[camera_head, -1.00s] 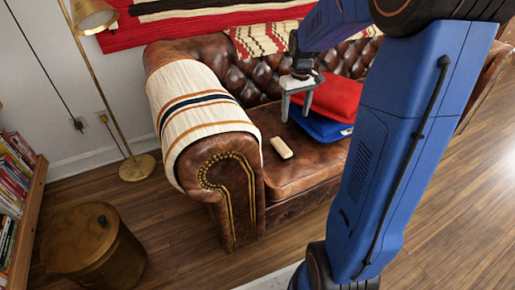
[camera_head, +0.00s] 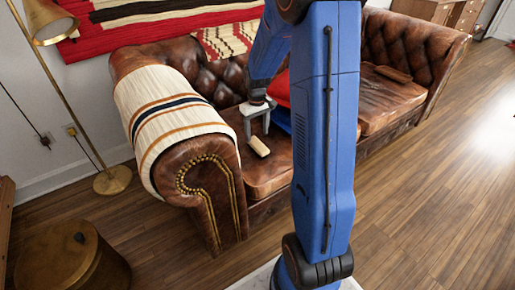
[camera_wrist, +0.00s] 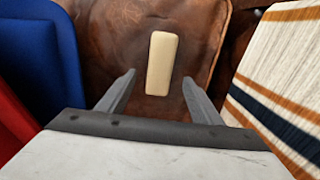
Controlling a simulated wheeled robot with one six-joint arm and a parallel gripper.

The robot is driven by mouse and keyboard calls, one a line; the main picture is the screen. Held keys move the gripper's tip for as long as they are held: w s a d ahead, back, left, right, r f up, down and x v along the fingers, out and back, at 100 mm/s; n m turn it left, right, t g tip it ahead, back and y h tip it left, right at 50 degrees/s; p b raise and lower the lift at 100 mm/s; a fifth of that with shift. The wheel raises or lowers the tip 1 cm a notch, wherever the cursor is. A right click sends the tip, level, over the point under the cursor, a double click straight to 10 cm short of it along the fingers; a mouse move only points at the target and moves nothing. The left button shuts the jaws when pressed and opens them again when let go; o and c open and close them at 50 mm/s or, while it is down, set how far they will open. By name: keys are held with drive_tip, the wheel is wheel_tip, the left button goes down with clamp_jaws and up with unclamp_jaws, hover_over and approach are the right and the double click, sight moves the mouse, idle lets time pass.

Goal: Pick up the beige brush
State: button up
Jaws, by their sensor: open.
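The beige brush (camera_head: 258,145) lies on the brown leather seat of the sofa, close to the blanket-covered armrest. In the wrist view the brush (camera_wrist: 161,63) is a pale oblong block, seen lengthwise just beyond the fingertips and roughly centred between them. My gripper (camera_head: 256,132) is open and empty, pointing down above the seat beside the brush. In the wrist view the two fingers of my gripper (camera_wrist: 158,82) stand apart on either side of the brush's near end, with no contact visible.
The striped blanket (camera_head: 170,110) on the armrest rises right of my gripper in the wrist view. Blue (camera_wrist: 45,50) and red (camera_wrist: 15,120) cushions stand to its left there. A brass lamp (camera_head: 112,180) and round wooden container (camera_head: 70,255) stand left of the sofa (camera_head: 385,100).

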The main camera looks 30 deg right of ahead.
sight(258, 144)
drive_tip(key=shift+s+f, duration=0.2)
drive_tip(key=shift+f, duration=1.5)
drive_tip(key=shift+s+f, duration=0.15)
drive_tip(key=shift+f, duration=1.55)
drive_tip(key=c, duration=1.2)
